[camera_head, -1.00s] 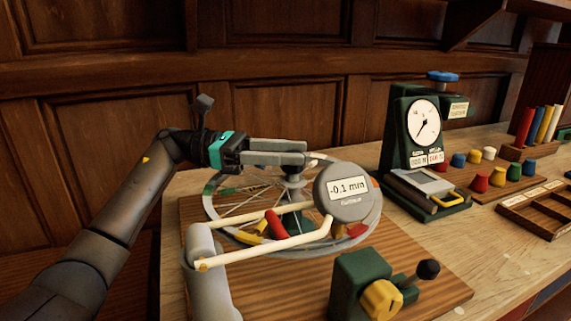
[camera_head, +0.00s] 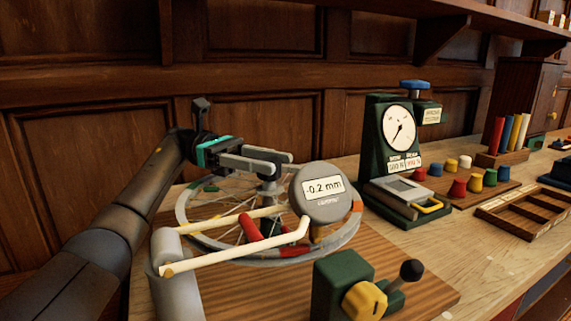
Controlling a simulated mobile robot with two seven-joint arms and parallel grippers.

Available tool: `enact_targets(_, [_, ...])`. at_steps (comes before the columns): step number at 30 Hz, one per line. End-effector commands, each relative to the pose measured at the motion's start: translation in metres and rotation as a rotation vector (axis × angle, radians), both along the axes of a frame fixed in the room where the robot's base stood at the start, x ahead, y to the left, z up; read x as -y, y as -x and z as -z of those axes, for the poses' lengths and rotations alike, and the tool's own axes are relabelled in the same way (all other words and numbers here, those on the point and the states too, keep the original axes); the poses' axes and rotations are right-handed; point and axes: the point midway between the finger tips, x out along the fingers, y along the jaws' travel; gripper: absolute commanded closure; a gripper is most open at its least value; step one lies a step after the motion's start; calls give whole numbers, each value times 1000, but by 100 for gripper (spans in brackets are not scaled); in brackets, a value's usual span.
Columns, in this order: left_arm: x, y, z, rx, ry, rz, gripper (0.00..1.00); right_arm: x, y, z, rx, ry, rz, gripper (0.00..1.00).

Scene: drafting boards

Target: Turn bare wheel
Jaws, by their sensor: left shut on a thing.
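The bare wheel (camera_head: 190,232) lies flat on its stand over the wooden board, a grey rim with thin spokes and a grey hub (camera_head: 268,188). A round gauge (camera_head: 322,205) reading -0.2 mm stands in front of the rim's right side, on a cream arm (camera_head: 240,252), and hides part of the wheel. My left gripper (camera_head: 285,160) reaches over the wheel from the left, its grey fingers shut at the top of the hub. What sits between the fingertips is mostly hidden. My right gripper is not in view.
A green block with a yellow knob (camera_head: 364,300) and a black-tipped lever (camera_head: 411,270) stands at the front. A green dial instrument (camera_head: 378,150) stands behind, right. Coloured pegs (camera_head: 458,188) and a divided wooden tray (camera_head: 522,215) are further right.

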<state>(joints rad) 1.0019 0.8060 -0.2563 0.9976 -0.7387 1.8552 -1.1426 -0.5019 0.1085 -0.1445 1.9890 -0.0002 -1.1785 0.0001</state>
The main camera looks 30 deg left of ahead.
Motion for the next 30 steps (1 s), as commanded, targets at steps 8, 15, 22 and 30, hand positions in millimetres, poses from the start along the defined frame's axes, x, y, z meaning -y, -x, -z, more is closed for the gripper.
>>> enact_targets(8, [2,4,8,-11,-15,99,100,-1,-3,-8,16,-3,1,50])
enact_targets(15, [1,4,7,-10,-15,142,100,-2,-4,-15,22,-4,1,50])
enact_targets(22, [-1,5,7,-9,-16,158,100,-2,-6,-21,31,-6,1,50])
enact_targets(30, [-2,5,6,-8,-16,162,100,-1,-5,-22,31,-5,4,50])
